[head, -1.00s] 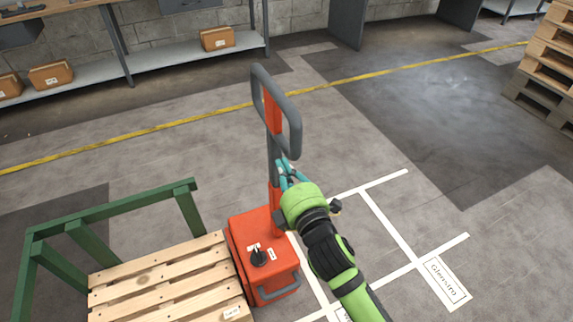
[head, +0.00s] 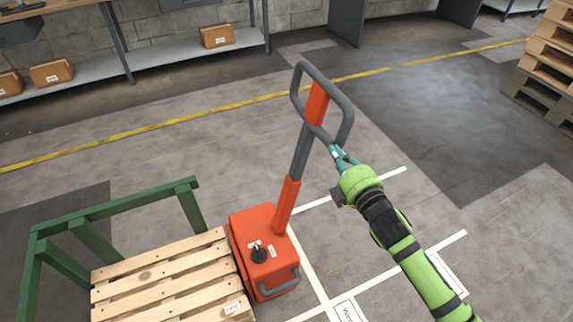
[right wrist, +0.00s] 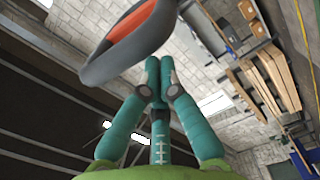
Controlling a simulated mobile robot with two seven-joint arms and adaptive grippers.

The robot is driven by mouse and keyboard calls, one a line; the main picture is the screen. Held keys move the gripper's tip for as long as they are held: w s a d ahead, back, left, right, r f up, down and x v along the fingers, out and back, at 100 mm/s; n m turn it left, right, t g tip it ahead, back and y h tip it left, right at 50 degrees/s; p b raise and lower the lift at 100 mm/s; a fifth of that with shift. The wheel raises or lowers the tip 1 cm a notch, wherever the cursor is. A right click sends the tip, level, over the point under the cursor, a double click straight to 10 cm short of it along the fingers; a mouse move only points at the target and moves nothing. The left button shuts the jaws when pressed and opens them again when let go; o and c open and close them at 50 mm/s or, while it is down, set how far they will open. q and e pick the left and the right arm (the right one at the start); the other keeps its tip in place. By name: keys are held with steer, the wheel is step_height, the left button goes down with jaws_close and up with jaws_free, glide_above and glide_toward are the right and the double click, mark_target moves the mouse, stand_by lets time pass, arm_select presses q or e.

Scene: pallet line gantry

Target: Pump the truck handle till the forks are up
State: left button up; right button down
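The pallet truck's orange body (head: 262,222) stands at the right end of a wooden pallet (head: 165,276). Its handle (head: 287,205) leans up and to the right, ending in a grey loop (head: 346,103). My right gripper (head: 335,152) is at the loop's lower right end, apparently touching or very close. In the right wrist view the teal fingers (right wrist: 159,62) are together at the tips, with nothing visible between them. The loop (right wrist: 135,40) passes just beyond the tips; contact is unclear. The forks are hidden under the pallet. My left gripper is out of view.
A green rail frame (head: 115,211) stands behind and left of the pallet. White floor lines (head: 312,262) lie right of the truck. Stacked pallets (head: 548,75) stand far right, and a shelf with boxes (head: 216,36) is along the wall. Floor beyond the handle is clear.

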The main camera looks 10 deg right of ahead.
steer(key=w+d+f+m+b, duration=0.2)
steer(key=d+f+b, duration=0.1)
steer(key=d, duration=0.5)
steer(key=w+d+f+m+b, duration=0.2)
steer(key=w+d+f+b, duration=0.1)
steer(key=d, duration=0.6)
steer(key=shift+w+d, duration=0.2)
steer(key=shift+w, duration=0.15)
